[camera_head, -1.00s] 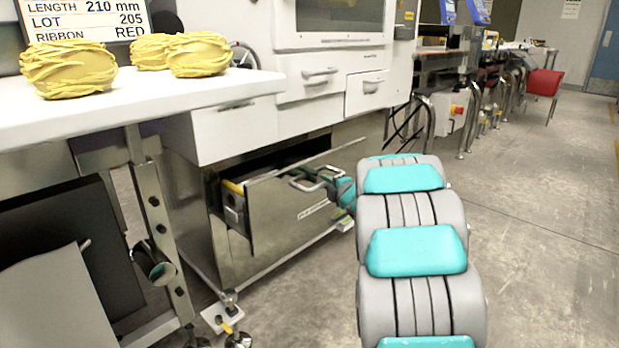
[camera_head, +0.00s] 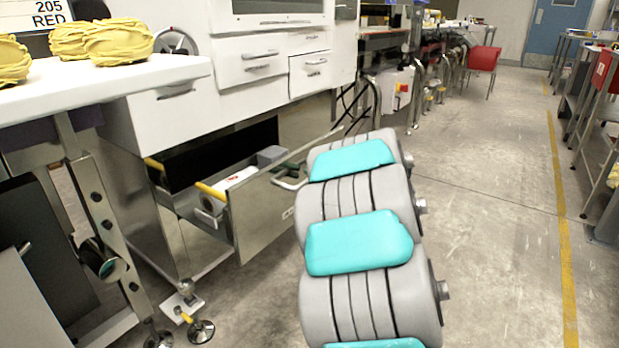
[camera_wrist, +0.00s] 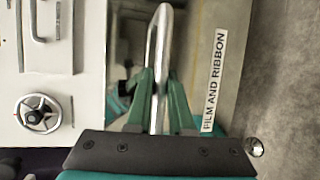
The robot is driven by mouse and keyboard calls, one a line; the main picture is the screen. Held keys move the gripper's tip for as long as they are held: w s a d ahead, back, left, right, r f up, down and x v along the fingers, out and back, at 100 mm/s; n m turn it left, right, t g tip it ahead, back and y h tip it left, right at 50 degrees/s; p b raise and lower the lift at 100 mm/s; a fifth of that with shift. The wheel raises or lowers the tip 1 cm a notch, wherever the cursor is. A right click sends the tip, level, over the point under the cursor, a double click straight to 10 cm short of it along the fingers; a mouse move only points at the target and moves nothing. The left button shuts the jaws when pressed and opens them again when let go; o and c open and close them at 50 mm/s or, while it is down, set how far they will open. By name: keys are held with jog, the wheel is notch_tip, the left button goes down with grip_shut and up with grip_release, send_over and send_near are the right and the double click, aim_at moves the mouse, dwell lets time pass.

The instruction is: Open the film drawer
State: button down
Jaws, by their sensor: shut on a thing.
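The film drawer (camera_head: 263,212) is a steel-fronted drawer low in the machine, standing well open, with its inside showing from above. It holds rolls with yellow ends and a grey box. Its front carries a "FILM AND RIBBON" label (camera_wrist: 215,80) in the wrist view. My gripper (camera_wrist: 158,88) has green fingers shut on the drawer's metal bar handle (camera_wrist: 160,50), one finger on each side. In the head view the handle (camera_head: 290,180) shows partly beside my arm, which hides most of the gripper.
A white table (camera_head: 120,83) with yellow bundles (camera_head: 118,42) stands at the left, above and before the cabinet. White drawers (camera_head: 250,66) sit above the film drawer. A levelling foot (camera_head: 183,303) stands on the floor. The floor (camera_head: 490,200) to the right is clear.

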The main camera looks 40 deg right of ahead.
jog(key=shift+f, duration=0.1)
jog(key=c, duration=0.8)
grip_release()
jog(key=s+r, duration=0.1)
jog(key=s, duration=0.6)
jog(key=shift+s+a+r+p, duration=0.2)
jog(key=shift+s+r+p, duration=0.1)
jog(key=shift+p, duration=0.1)
